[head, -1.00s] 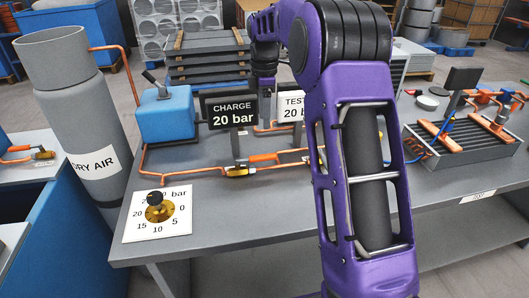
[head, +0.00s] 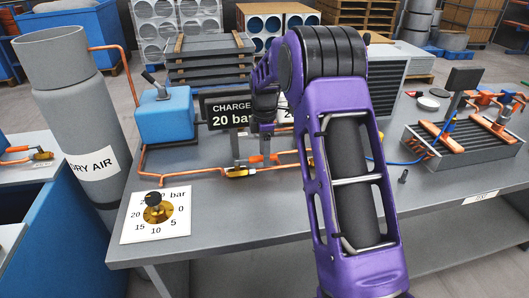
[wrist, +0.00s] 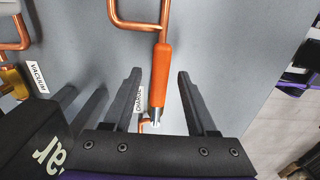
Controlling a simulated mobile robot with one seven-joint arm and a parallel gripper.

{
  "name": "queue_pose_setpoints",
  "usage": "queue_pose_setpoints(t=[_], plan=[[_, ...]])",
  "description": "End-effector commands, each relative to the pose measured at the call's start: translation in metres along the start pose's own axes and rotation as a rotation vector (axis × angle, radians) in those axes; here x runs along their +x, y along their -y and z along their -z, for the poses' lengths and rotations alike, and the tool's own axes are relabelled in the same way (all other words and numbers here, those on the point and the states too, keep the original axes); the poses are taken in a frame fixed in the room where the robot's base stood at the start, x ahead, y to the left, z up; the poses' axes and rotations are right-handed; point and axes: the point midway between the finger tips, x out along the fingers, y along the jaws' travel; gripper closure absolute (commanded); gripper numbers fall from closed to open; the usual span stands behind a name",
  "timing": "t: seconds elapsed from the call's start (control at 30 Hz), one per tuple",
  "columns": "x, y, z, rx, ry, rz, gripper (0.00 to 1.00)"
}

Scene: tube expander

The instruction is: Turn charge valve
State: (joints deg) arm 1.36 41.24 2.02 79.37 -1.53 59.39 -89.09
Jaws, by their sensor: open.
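The charge valve's orange handle (wrist: 162,75) runs lengthwise between my two open fingers in the wrist view, with a metal stem at its lower end. A small "CHARGE" tag (wrist: 138,97) lies beside it, partly hidden by the left finger. My gripper (wrist: 158,74) is open, with a finger on each side of the handle and visible gaps. In the head view my gripper (head: 265,135) points down above the orange handle (head: 262,158) and the brass valve body (head: 238,171). Whether the fingers reach down to handle height is unclear.
The "CHARGE 20 bar" display (head: 229,110) stands close left of my gripper. A "VACUUM" tag (wrist: 38,77) and brass fitting (wrist: 12,82) lie to the left in the wrist view. Copper pipe (head: 190,172) runs along the bench. The gauge (head: 160,214) is at front left.

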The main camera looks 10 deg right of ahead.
Motion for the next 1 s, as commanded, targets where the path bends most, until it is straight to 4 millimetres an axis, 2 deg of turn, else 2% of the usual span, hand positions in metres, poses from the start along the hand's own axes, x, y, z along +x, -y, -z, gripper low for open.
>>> queue_pose_setpoints(t=[0.07, 0.37, 1.0], plan=[[-0.0002, 0.0001, 0.0, 0.0, 0.0, 0.0, 0.46], [-0.0005, 0.0001, -0.0001, 0.0, 0.0, 0.0, 1.0], [-0.0008, -0.0001, -0.0002, 0.0, 0.0, 0.0, 1.0]])
